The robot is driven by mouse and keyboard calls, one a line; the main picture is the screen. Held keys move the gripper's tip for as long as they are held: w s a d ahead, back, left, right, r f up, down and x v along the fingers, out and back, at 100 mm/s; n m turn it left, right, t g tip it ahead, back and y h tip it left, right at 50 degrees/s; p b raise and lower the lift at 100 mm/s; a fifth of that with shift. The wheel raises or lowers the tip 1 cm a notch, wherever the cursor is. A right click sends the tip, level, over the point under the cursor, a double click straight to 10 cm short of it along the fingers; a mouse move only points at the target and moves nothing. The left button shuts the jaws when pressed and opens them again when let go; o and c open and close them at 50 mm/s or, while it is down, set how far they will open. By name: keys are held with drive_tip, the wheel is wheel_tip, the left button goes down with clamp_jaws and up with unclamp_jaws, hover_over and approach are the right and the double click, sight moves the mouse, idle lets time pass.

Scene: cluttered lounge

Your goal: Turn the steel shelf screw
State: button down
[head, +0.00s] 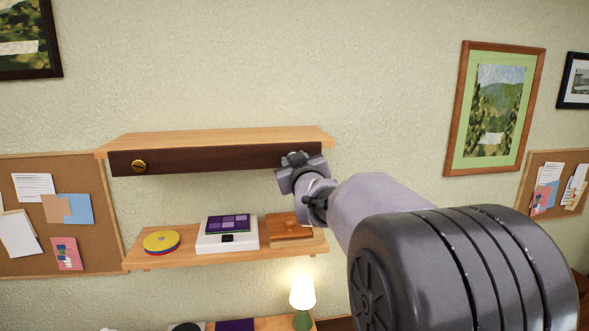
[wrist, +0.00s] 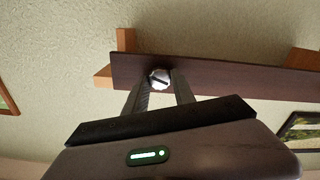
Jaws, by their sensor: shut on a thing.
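The steel shelf screw (wrist: 159,78) is a round silver head with a dark slanting slot, set in the dark front board (wrist: 215,76) of the upper shelf. My gripper (wrist: 162,84) has one finger on each side of the screw head and is shut on it. In the head view my gripper (head: 294,160) is at the right end of the dark board (head: 210,159), and it mostly hides the steel screw there. A brass screw (head: 138,166) with a slot sits at the left end of the same board, well away from my gripper.
Below, a lower shelf (head: 180,256) holds colored discs (head: 161,241), a white box with a purple top (head: 228,232) and a brown wooden box (head: 290,227). A lit lamp (head: 302,293) stands beneath. The wall above the upper shelf is clear.

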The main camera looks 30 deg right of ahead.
drive_tip(key=c, duration=1)
unclamp_jaws()
drive_tip(key=shift+c, duration=0.2)
drive_tip(key=b+v, duration=0.3)
drive_tip(key=v, duration=1.4)
drive_tip(key=shift+s, duration=0.25)
drive_tip(key=shift+r, duration=0.1)
